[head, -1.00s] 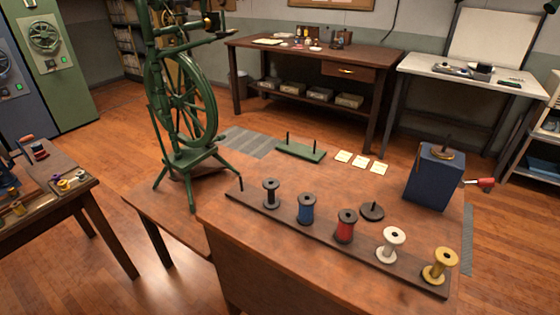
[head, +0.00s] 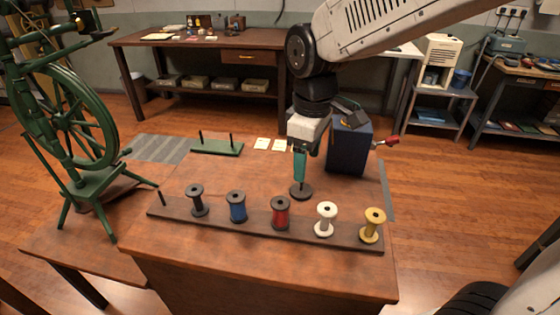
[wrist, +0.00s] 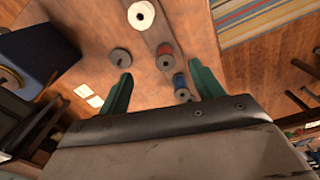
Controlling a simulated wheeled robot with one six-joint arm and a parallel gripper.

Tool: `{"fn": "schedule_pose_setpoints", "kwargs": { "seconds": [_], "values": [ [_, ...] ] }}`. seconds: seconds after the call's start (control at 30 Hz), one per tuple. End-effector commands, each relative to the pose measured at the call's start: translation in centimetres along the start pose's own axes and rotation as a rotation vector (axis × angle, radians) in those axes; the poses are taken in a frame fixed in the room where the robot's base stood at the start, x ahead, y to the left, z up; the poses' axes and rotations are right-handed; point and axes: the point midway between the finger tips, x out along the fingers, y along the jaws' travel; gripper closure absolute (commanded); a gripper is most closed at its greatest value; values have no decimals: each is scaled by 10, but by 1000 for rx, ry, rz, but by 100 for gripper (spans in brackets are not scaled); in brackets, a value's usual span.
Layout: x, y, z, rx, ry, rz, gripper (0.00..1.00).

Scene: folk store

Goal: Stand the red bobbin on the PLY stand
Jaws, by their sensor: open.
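The red bobbin (head: 280,213) stands upright in the middle of the dark rack (head: 262,232), between the blue and white bobbins; it also shows in the wrist view (wrist: 166,61). No PLY label is readable. A green stand with two pegs (head: 217,148) is at the back of the table, and a small dark round base (head: 302,191) is behind the rack; that base also shows in the wrist view (wrist: 120,58). My gripper (head: 300,172) is open and empty, pointing down above the table near the round base, behind the red bobbin.
Black (head: 197,199), blue (head: 237,206), white (head: 325,219) and yellow (head: 372,225) bobbins share the rack. A blue box (head: 347,146) with a red-handled crank stands behind right. Pale cards (head: 262,144) lie beside the green stand. A green spinning wheel (head: 70,130) is at left.

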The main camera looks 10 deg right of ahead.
Motion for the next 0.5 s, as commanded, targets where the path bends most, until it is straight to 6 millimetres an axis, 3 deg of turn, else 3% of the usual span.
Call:
{"fn": "schedule_pose_setpoints", "kwargs": {
  "seconds": [0.1, 0.2, 0.5],
  "values": [
    [21, 2, -34, -139, -13, -12, 34],
    [32, 2, -51, -212, -17, -16, 34],
    [51, 2, -60, -253, -19, -19, 34]
  ]
}}
